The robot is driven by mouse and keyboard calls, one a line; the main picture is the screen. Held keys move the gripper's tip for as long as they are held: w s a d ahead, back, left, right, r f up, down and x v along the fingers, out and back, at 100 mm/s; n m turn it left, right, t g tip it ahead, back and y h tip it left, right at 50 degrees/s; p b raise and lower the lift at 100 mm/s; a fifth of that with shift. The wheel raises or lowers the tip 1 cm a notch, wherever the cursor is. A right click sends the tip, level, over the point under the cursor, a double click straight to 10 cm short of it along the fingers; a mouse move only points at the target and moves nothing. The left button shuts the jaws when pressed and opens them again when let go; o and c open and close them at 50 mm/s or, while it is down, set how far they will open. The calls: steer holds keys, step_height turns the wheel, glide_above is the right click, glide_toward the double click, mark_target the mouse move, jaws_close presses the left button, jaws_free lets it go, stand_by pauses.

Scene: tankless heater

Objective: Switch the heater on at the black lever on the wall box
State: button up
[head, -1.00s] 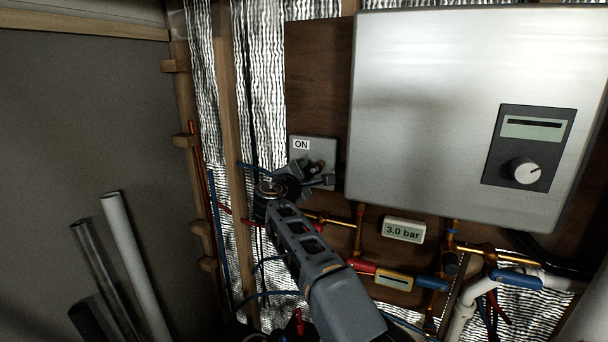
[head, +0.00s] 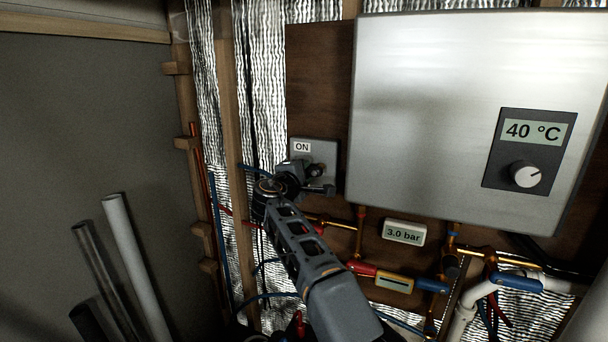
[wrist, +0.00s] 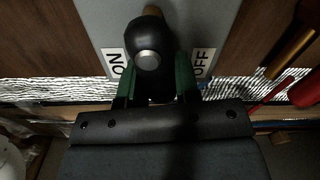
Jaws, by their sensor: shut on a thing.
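The grey wall box (head: 328,151) hangs left of the heater, with an ON label (head: 302,146) at its top. In the wrist view the black lever (wrist: 150,58), with a round knob and a silver cap, stands between the ON label (wrist: 115,63) and the OFF label (wrist: 202,63). My gripper (wrist: 157,74) is shut on the lever, its green fingers on both sides. In the head view my gripper (head: 317,181) covers the lever and the OFF label. The heater display (head: 532,131) is lit and reads 40 °C.
The large silver heater (head: 430,110) stands close to the right of the box. Below are a 3.0 bar gauge (head: 404,232), copper pipes and coloured valves. A wooden stud (head: 233,120) and foil insulation lie to the left. Loose pipes (head: 135,265) lean at lower left.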

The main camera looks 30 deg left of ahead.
steer(key=shift+r+m, duration=0.35)
steer(key=shift+m, duration=0.75)
steer(key=o, duration=0.9)
steer(key=shift+s+f+b, duration=0.1)
steer(key=shift+s+b, duration=0.35)
steer(key=shift+s+d+b, duration=0.2)
steer(key=shift+s+b, duration=1.05)
steer(key=shift+s, duration=0.9)
steer(key=shift+s+d+b, duration=0.2)
steer(key=shift+s+b, duration=1)
steer(key=shift+s, duration=0.95)
steer(key=shift+s+d+b, duration=0.2)
steer(key=shift+s+b, duration=1.05)
steer(key=shift+s, duration=0.9)
